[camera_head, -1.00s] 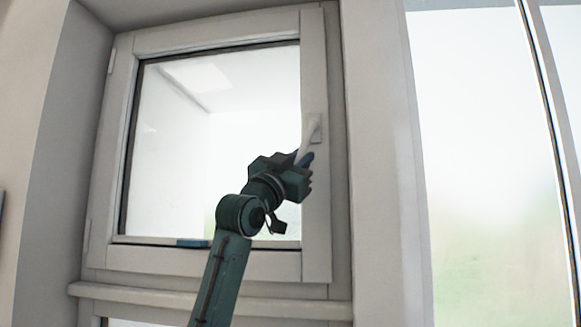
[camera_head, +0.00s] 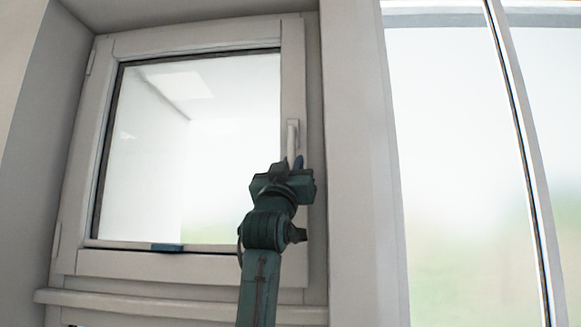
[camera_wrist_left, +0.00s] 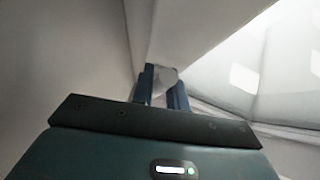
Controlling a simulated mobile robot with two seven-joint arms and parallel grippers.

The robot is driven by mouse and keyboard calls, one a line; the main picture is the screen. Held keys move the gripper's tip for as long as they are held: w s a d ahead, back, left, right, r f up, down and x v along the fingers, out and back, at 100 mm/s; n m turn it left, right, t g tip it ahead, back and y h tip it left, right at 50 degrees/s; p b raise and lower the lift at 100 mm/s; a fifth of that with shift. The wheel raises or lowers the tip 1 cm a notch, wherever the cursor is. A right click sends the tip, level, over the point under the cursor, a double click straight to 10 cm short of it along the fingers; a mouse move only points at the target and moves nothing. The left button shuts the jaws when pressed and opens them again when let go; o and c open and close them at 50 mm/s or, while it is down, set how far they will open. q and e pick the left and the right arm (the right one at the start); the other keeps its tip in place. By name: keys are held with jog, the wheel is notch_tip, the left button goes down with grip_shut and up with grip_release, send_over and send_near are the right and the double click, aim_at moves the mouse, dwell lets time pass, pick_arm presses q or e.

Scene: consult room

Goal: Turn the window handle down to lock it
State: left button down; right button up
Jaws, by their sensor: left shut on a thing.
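The white window handle (camera_head: 292,138) is on the right side of the sash frame (camera_head: 293,70) and points almost straight down from its mount. My left gripper (camera_head: 294,163) is shut on the handle's lower end; the gripper and its blue fingers hide that end in the head view. In the left wrist view, the blue fingers of my left gripper (camera_wrist_left: 163,88) stand on either side of the pale handle (camera_wrist_left: 164,76). The window sash sits in its frame and looks closed. My right gripper is not in view.
A small blue object (camera_head: 167,247) lies at the lower edge of the pane. A sill ledge (camera_head: 130,301) runs below the window. A wall post (camera_head: 355,150) stands to the right, with a larger window (camera_head: 450,170) beyond it.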

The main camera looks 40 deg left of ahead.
pick_arm(q)
jog(key=c, duration=1.4)
grip_release()
jog(key=shift+c, duration=0.2)
jog(key=shift+o, duration=0.3)
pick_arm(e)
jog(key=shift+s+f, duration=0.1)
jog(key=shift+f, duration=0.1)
